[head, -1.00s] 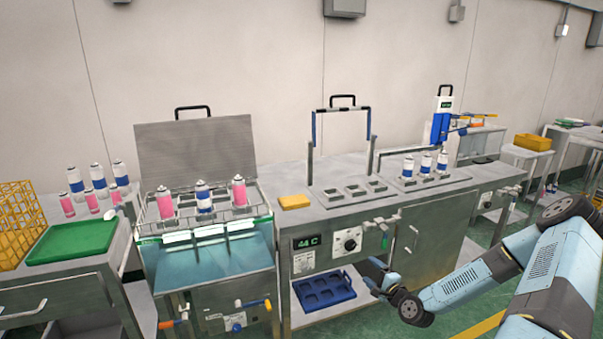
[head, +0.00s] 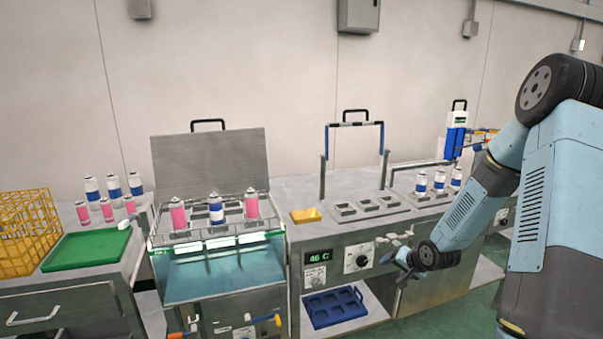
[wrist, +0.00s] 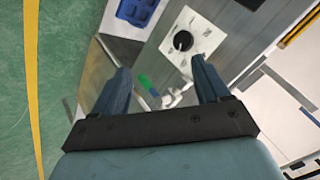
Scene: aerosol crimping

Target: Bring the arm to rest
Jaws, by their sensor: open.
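My gripper (head: 396,262) is in front of the steel bench with the control panel, in the head view. Its two fingers stand apart with nothing between them, which also shows in the wrist view (wrist: 162,84). Beyond the fingers, the wrist view shows the panel's black knob (wrist: 183,41), a green piece and part of a blue tray (wrist: 138,10). My arm comes in from the right side of the head view, bent at the elbow, and hides part of the bench's right end.
A water bath (head: 222,268) with pink and white cans in a rack stands left of the bench. White-blue cans (head: 420,183) stand on the bench's right part. The blue tray (head: 334,307) lies on a low shelf. A green tray (head: 88,249) and yellow crate (head: 28,232) are far left.

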